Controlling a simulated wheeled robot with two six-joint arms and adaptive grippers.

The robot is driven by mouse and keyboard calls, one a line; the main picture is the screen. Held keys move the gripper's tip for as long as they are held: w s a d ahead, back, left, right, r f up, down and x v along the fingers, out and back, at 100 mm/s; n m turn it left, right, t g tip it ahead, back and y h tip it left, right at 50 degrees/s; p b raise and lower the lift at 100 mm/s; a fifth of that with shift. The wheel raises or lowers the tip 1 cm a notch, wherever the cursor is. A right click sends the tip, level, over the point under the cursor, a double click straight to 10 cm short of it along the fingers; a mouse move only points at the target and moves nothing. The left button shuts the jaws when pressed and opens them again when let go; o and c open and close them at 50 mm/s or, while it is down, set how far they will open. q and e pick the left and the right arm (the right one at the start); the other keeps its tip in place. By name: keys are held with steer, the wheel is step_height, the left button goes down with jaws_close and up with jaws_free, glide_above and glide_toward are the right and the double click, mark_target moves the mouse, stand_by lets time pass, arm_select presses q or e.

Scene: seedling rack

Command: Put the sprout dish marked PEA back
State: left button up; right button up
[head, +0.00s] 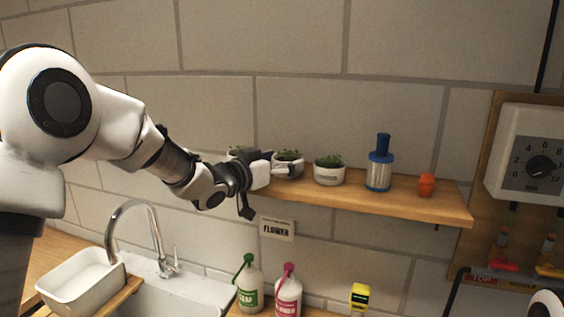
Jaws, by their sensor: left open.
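Three small white sprout dishes with green shoots stand on the wooden wall shelf (400,201). The left dish (237,154) is partly hidden behind my left gripper. The middle dish (289,167) is right at the fingers, and the right dish (329,174) stands clear of them. I cannot read any PEA mark on the dishes. My left gripper (282,165) is open, reaching in from the left at shelf height. Its fingers overlap the middle dish in view; I cannot tell whether they touch it. My right gripper is not in view.
A blue-capped container (379,165) and an orange object (426,185) stand farther right on the shelf. Lower down are a tap (150,235), a white basin (85,280), green (249,287) and pink (288,295) bottles, and a dial panel (530,155) at right.

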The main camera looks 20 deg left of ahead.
arm_select(q)
steer(key=shift+s+f, duration=0.1)
steer(key=b+v, duration=0.4)
steer(key=v, duration=0.7)
steer(key=shift+s, duration=0.25)
steer(key=shift+a, duration=0.1)
steer(key=shift+a, duration=0.1)
